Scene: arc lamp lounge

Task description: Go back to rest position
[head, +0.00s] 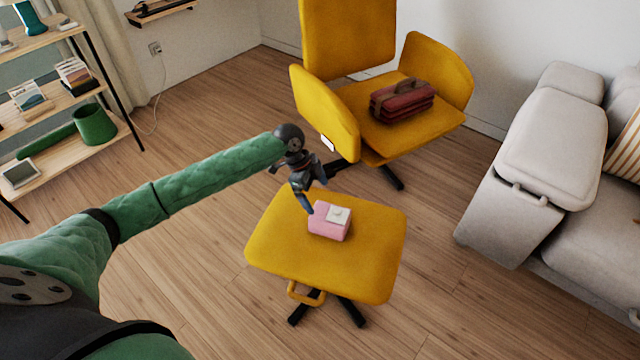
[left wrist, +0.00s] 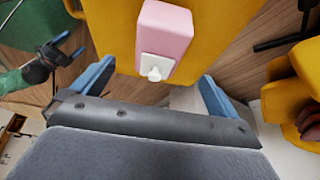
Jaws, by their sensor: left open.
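My left gripper (head: 312,192) is open and empty, above the far edge of the yellow ottoman (head: 275,255). A pink box (head: 322,230) with a white square piece (head: 339,214) on top sits on the ottoman, just beside and below the fingers. In the left wrist view, the pink box (left wrist: 166,30) appears between the two spread blue fingers (left wrist: 155,75), with a gap on each side. My right gripper (left wrist: 70,46) shows only in the left wrist view, at upper left, with its fingers apart and nothing seen between them.
A yellow chair (head: 345,40) holding a dark red bag (head: 402,100) stands behind the ottoman. A grey sofa (head: 555,135) is at right. A wooden shelf (head: 75,97) with books and a green pot (head: 95,125) stands at left. Wooden floor around the ottoman is clear.

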